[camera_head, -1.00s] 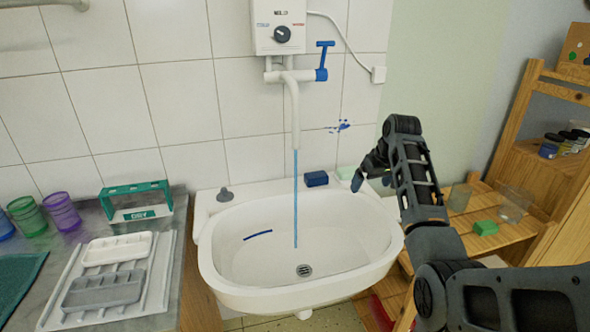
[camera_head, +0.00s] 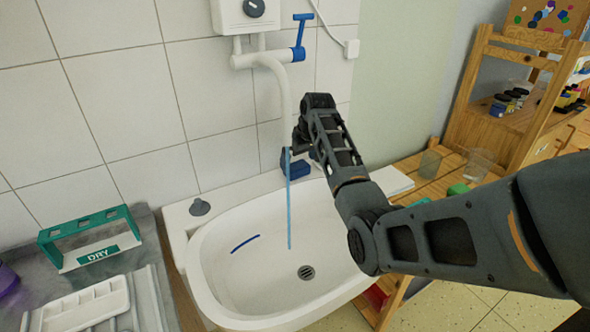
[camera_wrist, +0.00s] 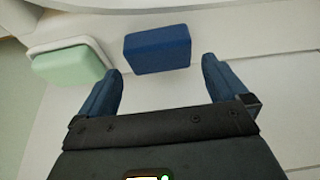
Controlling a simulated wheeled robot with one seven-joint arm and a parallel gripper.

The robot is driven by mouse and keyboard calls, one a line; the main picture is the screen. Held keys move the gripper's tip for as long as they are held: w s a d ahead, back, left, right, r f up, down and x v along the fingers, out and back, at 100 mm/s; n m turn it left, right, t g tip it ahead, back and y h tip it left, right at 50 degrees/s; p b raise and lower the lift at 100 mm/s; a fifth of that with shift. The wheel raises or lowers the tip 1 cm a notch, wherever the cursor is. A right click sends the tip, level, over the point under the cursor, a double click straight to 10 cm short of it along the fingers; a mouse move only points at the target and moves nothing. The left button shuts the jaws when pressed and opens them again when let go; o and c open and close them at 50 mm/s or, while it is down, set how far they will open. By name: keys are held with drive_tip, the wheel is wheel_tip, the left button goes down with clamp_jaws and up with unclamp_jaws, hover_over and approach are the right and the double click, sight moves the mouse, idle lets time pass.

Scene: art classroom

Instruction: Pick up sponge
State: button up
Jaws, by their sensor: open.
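A dark blue rectangular sponge (camera_wrist: 158,49) lies on the white back ledge of the sink. It also shows in the head view (camera_head: 297,169), partly behind my gripper. My gripper (camera_wrist: 161,80) is open, its two blue fingers pointing at the sponge from the wall side. In the wrist view the sponge sits just beyond the fingertips and between their lines, apart from both. In the head view my gripper (camera_head: 300,152) hangs low over the ledge beside the tap's spout, with its fingertips hard to make out.
A pale green block (camera_wrist: 68,63) on a white dish lies left of the sponge in the wrist view, near one finger. A green rack (camera_head: 90,238) stands at left, wooden shelves (camera_head: 445,180) at right.

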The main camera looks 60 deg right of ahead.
sight(297, 165)
drive_tip(key=x, duration=0.4)
drive_tip(key=shift+s+f, duration=0.1)
drive_tip(key=c, duration=0.8)
